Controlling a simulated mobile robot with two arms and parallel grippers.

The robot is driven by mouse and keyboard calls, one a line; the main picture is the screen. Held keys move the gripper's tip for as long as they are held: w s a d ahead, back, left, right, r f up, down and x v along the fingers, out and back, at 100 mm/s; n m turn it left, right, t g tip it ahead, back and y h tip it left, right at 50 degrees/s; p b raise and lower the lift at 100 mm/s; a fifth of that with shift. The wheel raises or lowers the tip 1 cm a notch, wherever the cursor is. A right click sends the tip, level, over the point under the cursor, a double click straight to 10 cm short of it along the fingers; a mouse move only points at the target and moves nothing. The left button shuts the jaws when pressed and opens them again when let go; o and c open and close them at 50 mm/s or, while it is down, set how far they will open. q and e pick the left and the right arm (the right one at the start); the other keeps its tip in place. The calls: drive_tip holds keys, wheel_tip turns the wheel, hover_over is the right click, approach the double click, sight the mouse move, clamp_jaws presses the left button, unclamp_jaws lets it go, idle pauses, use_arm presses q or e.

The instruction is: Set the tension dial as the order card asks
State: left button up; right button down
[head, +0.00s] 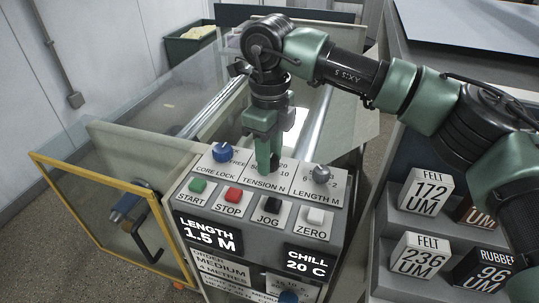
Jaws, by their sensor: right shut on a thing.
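The tension dial sits on top of the control box (207,177), above the label "TENSION N"; my right gripper covers it. My right gripper (268,170) points straight down and is shut on the dial. Only parts of the dial's scale show beside the fingers, including a "20" and a "10". The order card (222,272) is on the box's front; its readable words include "ORDER", "MEDIUM" and "4 METRES", and its lower part is cut off by the frame. My left gripper is not in view.
Beside the dial are the blue core lock knob (222,152) and the grey length knob (321,174). Start, stop, jog and zero buttons line the front. Displays read "LENGTH 1.5 M" and "CHILL 20 C". Labelled blocks (431,191) stand on a rack at right. A yellow-framed clear guard (110,250) is at left.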

drive_tip(key=shift+r, duration=0.15)
drive_tip(key=c, duration=1)
unclamp_jaws()
drive_tip(key=shift+o, duration=0.2)
wheel_tip(320, 180, up, 8)
drive_tip(key=shift+f+b, duration=0.15)
drive_tip(key=shift+b, duration=0.2)
